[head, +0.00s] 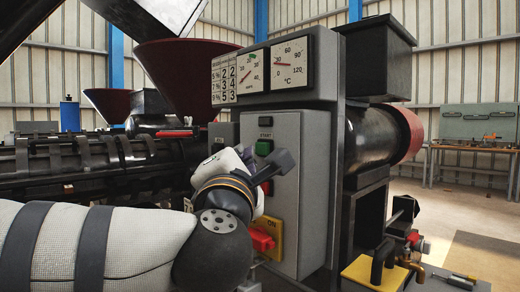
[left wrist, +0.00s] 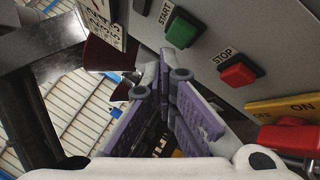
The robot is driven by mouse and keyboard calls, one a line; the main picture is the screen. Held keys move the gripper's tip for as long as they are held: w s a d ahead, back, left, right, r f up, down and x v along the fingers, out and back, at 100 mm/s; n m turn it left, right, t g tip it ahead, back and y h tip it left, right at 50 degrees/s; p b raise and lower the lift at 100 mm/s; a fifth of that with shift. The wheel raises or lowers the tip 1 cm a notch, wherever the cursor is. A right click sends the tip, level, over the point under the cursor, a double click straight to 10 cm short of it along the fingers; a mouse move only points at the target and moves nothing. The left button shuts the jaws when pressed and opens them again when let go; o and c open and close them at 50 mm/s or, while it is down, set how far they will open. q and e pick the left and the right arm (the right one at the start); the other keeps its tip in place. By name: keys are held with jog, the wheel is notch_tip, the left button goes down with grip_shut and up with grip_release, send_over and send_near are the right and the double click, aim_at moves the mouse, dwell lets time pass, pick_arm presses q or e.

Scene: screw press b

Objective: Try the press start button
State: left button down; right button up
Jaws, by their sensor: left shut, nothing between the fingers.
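The green START button (head: 264,147) is on the grey control box (head: 288,200), under its START label. It also shows in the left wrist view (left wrist: 182,32). My left gripper (head: 284,161) is in front of the box, just below the green button in the head view. In the left wrist view its fingers (left wrist: 164,68) come together, empty, a little beside the green button. I see no clear contact with it. My right gripper is not in view.
A red switch (head: 263,240) on a yellow plate is low on the box. Two dial gauges (head: 271,69) and a number panel are above. The black barrel (head: 90,160) runs left under a dark red hopper (head: 185,75). Open floor lies right, before a workbench (head: 475,148).

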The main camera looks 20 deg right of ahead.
pick_arm(q)
jog(key=shift+d, duration=0.1)
dwell(0.7)
jog(key=shift+w+d, duration=0.15)
jog(key=shift+d, duration=0.2)
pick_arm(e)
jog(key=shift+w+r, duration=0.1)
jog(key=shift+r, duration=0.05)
pick_arm(q)
jog(key=shift+w+d, duration=0.15)
jog(key=shift+d, duration=0.25)
dwell(0.5)
jog(key=shift+a, duration=0.15)
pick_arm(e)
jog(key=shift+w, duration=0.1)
pick_arm(q)
jog(key=shift+s+a+p, duration=0.3)
jog(key=shift+a+p, duration=0.1)
jog(key=shift+a, duration=0.3)
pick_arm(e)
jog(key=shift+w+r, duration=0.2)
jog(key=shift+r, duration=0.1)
